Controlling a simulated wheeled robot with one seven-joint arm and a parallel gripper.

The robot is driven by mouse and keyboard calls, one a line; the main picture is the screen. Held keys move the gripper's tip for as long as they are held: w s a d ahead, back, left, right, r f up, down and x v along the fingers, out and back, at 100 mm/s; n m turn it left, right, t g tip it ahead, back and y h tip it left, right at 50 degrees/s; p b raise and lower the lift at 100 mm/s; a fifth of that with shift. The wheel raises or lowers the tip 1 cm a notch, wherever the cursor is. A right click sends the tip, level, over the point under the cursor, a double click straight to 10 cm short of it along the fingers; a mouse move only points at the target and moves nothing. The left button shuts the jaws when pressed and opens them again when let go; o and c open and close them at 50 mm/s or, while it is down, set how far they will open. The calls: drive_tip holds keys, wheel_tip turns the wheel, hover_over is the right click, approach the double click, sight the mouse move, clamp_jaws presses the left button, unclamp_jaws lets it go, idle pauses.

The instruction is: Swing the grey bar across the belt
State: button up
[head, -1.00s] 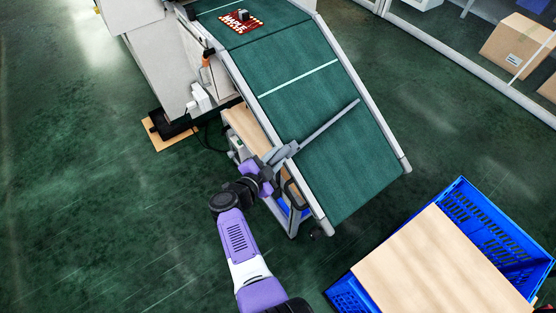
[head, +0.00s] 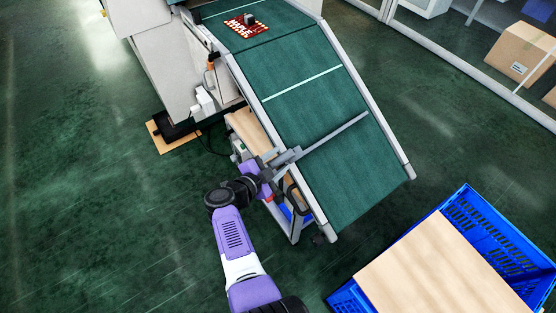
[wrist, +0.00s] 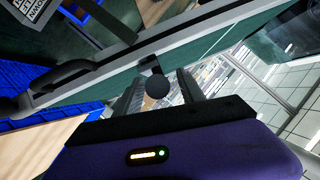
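The grey bar (head: 335,133) reaches slantwise over the green belt (head: 330,185) from its left rail, with its free end near the right rail. Its left end is at a grey mount on the left rail. My gripper (head: 269,166) is just outside that rail, beside the mount. In the wrist view, my gripper (wrist: 160,85) has its two grey fingers apart, on either side of a round dark knob (wrist: 157,87). A gap shows between the knob and the right finger. Contact with the left finger is unclear.
A red board (head: 245,26) with a dark block on it lies at the belt's upper end. A blue crate (head: 466,213) with a wooden panel (head: 445,270) stands beyond the lower end. A white machine (head: 165,70) stands to the left. The floor left of my arm is clear.

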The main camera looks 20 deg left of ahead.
drive_tip(key=p+v, duration=0.4)
drive_tip(key=v, duration=0.2)
drive_tip(key=shift+s+r, duration=0.2)
drive_tip(key=shift+s, duration=0.1)
drive_tip(key=shift+s+a+r, duration=0.1)
drive_tip(key=shift+s, duration=0.45)
